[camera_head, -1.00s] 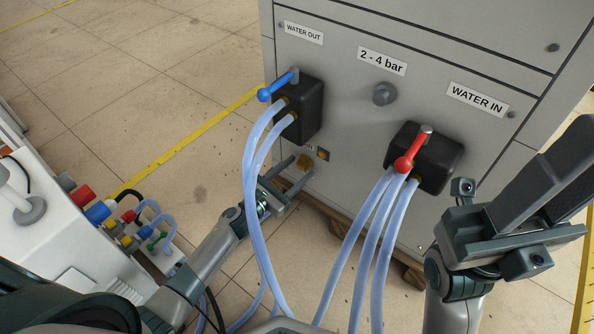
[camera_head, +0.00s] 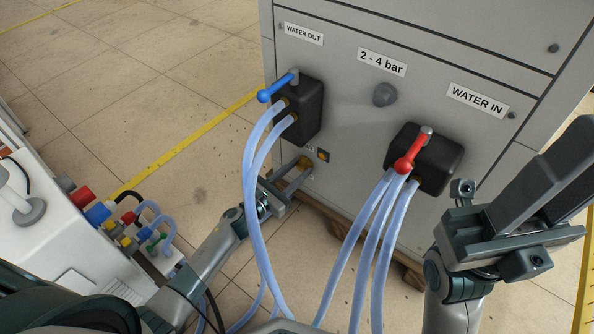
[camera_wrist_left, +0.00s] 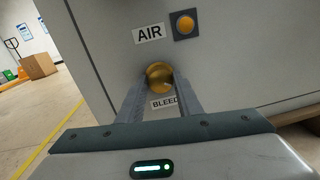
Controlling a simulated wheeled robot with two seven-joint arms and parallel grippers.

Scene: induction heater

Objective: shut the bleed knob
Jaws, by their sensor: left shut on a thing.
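The bleed knob (camera_wrist_left: 159,75) is a round brass knob on the grey cabinet face, above the BLEED label (camera_wrist_left: 164,102) in the left wrist view. It also shows in the head view (camera_head: 304,162), low on the cabinet. My left gripper (camera_wrist_left: 160,84) has one finger on each side of the knob and is shut on it. In the head view, my left gripper (camera_head: 294,175) reaches up to the knob from the lower left. My right gripper (camera_head: 570,165) is at the right, away from the knob; its finger gap cannot be made out.
A blue-handled valve (camera_head: 280,88) with pale hoses (camera_head: 250,165) hangs just above my left gripper. A red-handled valve (camera_head: 412,150) with more hoses is to the right. A grey round knob (camera_head: 384,95) sits between. A white machine (camera_head: 75,240) stands at the left.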

